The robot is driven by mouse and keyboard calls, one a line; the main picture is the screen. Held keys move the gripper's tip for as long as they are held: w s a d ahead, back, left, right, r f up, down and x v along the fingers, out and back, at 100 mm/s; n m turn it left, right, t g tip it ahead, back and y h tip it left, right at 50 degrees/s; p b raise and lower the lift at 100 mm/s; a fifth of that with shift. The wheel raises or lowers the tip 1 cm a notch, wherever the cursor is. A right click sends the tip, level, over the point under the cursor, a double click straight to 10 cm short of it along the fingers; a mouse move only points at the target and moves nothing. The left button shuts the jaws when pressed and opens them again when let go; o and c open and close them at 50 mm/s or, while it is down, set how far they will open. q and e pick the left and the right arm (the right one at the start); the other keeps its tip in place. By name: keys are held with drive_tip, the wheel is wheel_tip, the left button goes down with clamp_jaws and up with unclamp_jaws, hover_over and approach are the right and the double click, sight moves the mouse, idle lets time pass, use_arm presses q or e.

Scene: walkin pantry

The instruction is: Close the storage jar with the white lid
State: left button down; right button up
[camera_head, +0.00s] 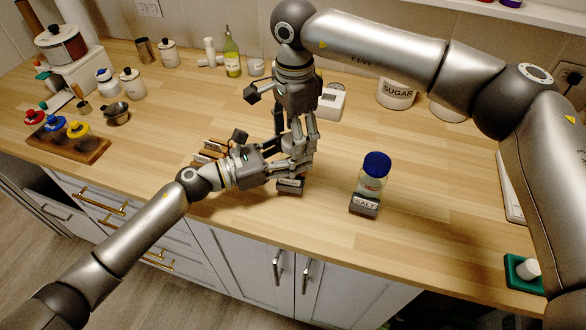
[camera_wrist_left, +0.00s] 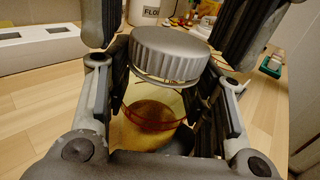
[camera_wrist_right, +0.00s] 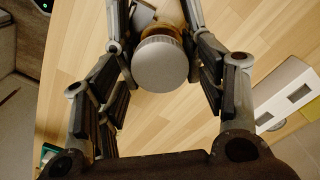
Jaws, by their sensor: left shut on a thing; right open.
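The storage jar, clear glass with amber contents (camera_wrist_left: 150,125), stands between the fingers of my left gripper (camera_head: 300,163), which is shut on it. In the head view the fingers hide most of the jar, above a dark labelled holder (camera_head: 290,186). The ribbed white lid, greyish in this light (camera_wrist_left: 172,50), is at the jar's mouth; I cannot tell if it is fully seated. In the right wrist view the lid (camera_wrist_right: 160,64) shows from above, between the spread fingers. My right gripper (camera_head: 299,138) is open, pointing down around the lid without visible grip.
A salt jar with a blue lid (camera_head: 376,165) stands to the right. A green tray (camera_head: 520,276) with a white piece is at far right.

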drive_tip(key=shift+f, duration=0.25)
drive_tip(key=c, duration=0.9)
drive_tip(key=o, duration=1)
drive_tip(key=shift+c, duration=0.2)
drive_tip(key=shift+r, duration=0.1)
drive_tip(key=shift+r, duration=2.2)
drive_tip(key=shift+c, duration=0.3)
